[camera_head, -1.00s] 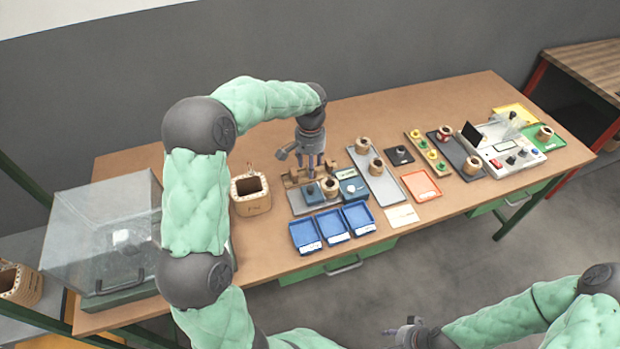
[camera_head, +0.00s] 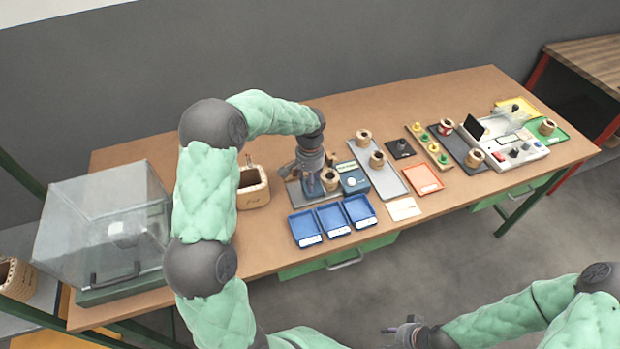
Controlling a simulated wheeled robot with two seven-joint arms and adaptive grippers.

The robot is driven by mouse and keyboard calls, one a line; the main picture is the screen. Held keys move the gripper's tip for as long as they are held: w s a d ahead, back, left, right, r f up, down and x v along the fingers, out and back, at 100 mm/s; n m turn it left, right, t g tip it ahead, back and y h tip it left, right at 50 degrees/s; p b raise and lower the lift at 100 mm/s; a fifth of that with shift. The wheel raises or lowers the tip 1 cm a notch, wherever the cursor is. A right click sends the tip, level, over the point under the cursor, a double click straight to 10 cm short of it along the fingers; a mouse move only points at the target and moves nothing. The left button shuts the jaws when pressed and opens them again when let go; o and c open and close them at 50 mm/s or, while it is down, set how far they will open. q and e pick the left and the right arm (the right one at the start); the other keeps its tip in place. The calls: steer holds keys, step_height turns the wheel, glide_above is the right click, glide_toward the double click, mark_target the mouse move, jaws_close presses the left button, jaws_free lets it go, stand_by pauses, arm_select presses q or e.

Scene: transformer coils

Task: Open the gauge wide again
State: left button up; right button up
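The gauge stands near the middle of the table: a grey base plate (camera_head: 298,197) with a blue box (camera_head: 355,184) carrying a pale round dial at its right end. A wooden coil (camera_head: 330,180) sits on the gauge just left of that box. My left gripper (camera_head: 313,184) points down at the left part of the gauge, where a blue block showed earlier. The gripper largely hides that block, and I cannot tell whether its fingers touch it or are closed. My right gripper (camera_head: 396,331) is away from the table at the bottom, its fingers too small to read.
Several blue trays (camera_head: 332,220) lie in front of the gauge. A wooden bin (camera_head: 253,188) stands to its left. A grey tray with coils (camera_head: 391,185) and an orange tray (camera_head: 422,179) lie to the right. A clear-covered case (camera_head: 100,230) fills the table's left end.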

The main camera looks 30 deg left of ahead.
arm_select(q)
jaws_close()
steer(key=shift+s+a+r+p, duration=0.1)
steer(key=shift+s+a+p, duration=0.2)
steer(key=shift+s+a, duration=0.75)
steer(key=shift+d, duration=0.15)
jaws_free()
step_height(320, 180, up, 12)
stand_by(0.3)
